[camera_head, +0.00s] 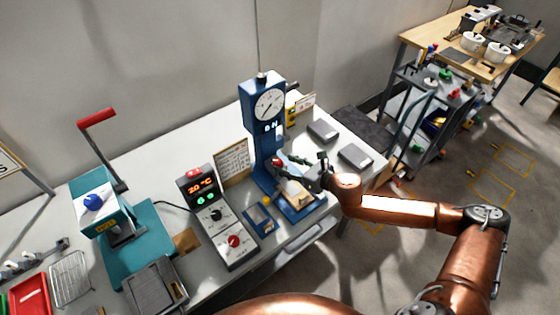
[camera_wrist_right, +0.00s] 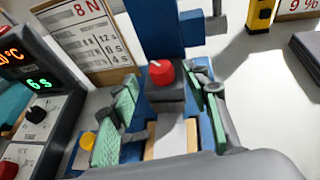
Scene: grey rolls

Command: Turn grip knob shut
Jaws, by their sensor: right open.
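The red grip knob (camera_wrist_right: 160,73) sits on a dark block low on the blue test stand (camera_head: 257,124), and shows small in the head view (camera_head: 278,161). A pale strip lies in front of the block. My right gripper (camera_wrist_right: 162,80) is open, with its green-padded fingers either side of the knob and gaps visible on both sides. In the head view the right gripper (camera_head: 287,169) reaches in from the right at the foot of the stand. My left gripper is not in view.
A teal press (camera_head: 127,240) is further left. Grey blocks (camera_head: 355,155) lie to the right.

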